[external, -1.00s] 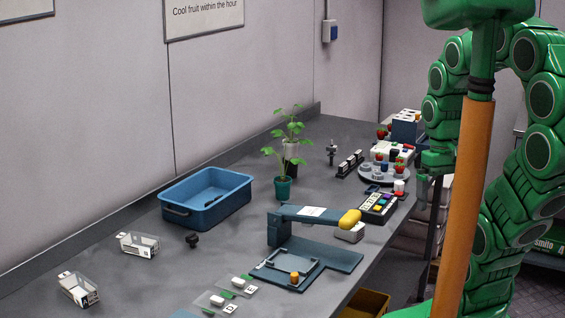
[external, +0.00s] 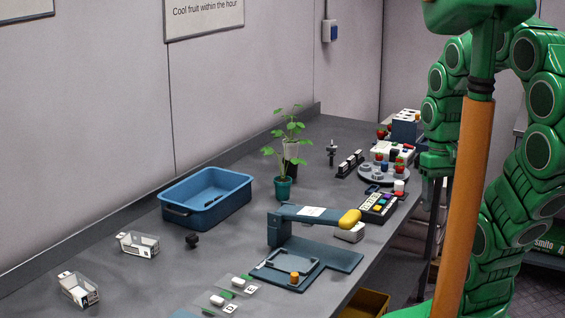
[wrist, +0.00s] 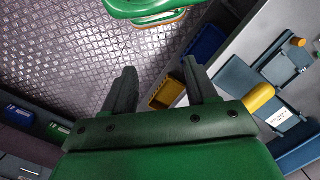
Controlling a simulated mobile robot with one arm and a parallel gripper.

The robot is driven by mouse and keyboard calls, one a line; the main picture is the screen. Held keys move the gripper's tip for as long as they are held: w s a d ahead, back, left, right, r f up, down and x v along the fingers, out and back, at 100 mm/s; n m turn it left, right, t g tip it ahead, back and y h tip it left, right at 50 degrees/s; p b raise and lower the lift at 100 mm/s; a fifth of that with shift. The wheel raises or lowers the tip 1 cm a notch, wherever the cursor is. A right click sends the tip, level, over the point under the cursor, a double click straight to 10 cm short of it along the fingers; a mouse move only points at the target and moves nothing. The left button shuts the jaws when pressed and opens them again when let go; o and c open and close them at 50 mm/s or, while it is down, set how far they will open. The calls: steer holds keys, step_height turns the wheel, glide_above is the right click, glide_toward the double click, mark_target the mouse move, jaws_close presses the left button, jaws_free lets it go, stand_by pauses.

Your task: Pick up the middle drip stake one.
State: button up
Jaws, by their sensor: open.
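No drip stake is clear enough to name for sure. A low dark rack (external: 350,163) with several small pieces stands at the far part of the table, left of my gripper and apart from it. A small upright dark object (external: 332,152) stands left of that rack. The wrist view does not show either.
A round grey tray (external: 372,178) and a dark keypad box (external: 377,210) lie near the table's right edge. A yellow-handled press (external: 316,215), potted plants (external: 283,188) and a blue tub (external: 205,198) stand further left. A yellow bin (wrist: 166,93) is below the table edge.

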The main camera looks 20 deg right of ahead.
steer(key=w+a+r+m+y, duration=0.1)
steer(key=w+a+m+y, duration=0.3)
steer(key=w, duration=0.6)
steer(key=w+a+r+m+y, duration=0.1)
steer(key=w+a+r, duration=0.1)
steer(key=w+a, duration=0.65)
steer(key=m+t+y, duration=0.6)
steer(key=m+t, duration=0.2)
steer(key=m, duration=0.8)
glide_above(330, 146)
steer(key=s+a, duration=0.3)
steer(key=s, duration=0.8)
step_height(330, 146, down, 9)
steer(key=w+d+f+m, duration=0.1)
steer(key=w+d+f, duration=0.1)
steer(key=w+d+f+m+t, duration=0.1)
steer(key=w+d+f+m, duration=0.1)
steer(key=w+d, duration=0.1)
steer(key=w+d+f+m+t+h, duration=0.1)
steer(key=w+d+f, duration=0.1)
steer(key=w+d, duration=0.1)
steer(key=shift+d, duration=0.1)
steer(key=shift+x, duration=1.25)
steer(key=x, duration=0.4)
steer(key=shift+s+f, duration=0.15)
steer(key=shift+s, duration=0.1)
steer(key=shift+w+a+f, duration=0.1)
steer(key=shift+w+a, duration=0.25)
steer(key=shift+a, duration=0.2)
